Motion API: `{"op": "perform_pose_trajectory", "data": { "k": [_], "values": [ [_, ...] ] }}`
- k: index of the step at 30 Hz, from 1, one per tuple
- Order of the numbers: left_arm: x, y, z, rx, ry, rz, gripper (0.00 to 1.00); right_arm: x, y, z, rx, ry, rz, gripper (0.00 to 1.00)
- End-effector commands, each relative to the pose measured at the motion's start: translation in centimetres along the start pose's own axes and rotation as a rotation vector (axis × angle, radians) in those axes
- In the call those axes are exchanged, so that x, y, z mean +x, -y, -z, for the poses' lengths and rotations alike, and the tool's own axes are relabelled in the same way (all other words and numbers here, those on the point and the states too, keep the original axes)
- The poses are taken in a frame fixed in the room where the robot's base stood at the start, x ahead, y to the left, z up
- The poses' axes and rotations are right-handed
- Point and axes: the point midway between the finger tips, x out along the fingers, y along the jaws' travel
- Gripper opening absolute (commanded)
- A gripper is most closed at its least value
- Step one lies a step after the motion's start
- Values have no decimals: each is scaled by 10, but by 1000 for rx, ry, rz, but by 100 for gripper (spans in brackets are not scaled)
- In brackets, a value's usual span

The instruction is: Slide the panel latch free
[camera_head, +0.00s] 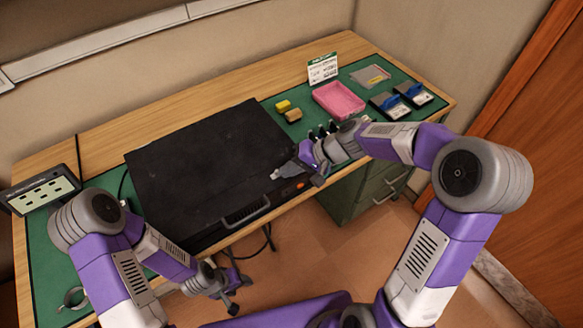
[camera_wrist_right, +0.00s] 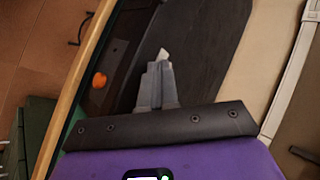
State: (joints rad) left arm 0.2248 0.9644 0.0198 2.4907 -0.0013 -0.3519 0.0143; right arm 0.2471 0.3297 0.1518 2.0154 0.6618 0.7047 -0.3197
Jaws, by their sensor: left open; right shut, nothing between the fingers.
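A large flat black case (camera_head: 205,165) lies on the table, with a dark top panel and a grey handle (camera_head: 245,210) on its front face. My right gripper (camera_head: 276,176) is at the case's front right, over the top near the front edge. In the right wrist view its fingers (camera_wrist_right: 162,62) are together above the dark panel (camera_wrist_right: 205,45). A small pale piece shows at the fingertips; I cannot tell whether it is the latch or part of the fingers. No latch is clearly visible elsewhere. My left gripper (camera_head: 240,296) is open and empty, in front of the table and below the case.
An orange switch (camera_head: 299,184) is on the case's front, also in the right wrist view (camera_wrist_right: 99,80). A pink tray (camera_head: 338,101), yellow blocks (camera_head: 284,106) and blue-and-black items (camera_head: 412,92) lie at the right. A power strip (camera_head: 42,192) stands at the left. Green drawers (camera_head: 365,190) are below.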

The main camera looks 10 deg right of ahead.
Motion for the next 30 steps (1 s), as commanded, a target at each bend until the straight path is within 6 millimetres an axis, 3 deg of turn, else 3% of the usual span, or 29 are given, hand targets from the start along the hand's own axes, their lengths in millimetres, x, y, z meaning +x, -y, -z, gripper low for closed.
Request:
{"op": "perform_pose_trajectory", "data": {
  "k": [8, 11, 15, 21, 30],
  "values": [
    [3, 1, 0, 0, 0, 0, 57, -12, -13, 3, -2, 3, 0, 0],
    [4, 2, 0, 0, 0, 0, 57, -25, -24, 5, -9, 9, 0, 0],
    [-8, -3, 0, 0, 0, 0, 57, -63, -19, 5, -11, 6, 0, 0],
    [-17, -6, -1, 0, 0, 0, 57, -102, -20, 5, -11, 8, 0, 0],
    [-20, -8, -1, 0, 0, 0, 57, -123, -21, 5, -12, 12, 0, 0]
  ]
}}
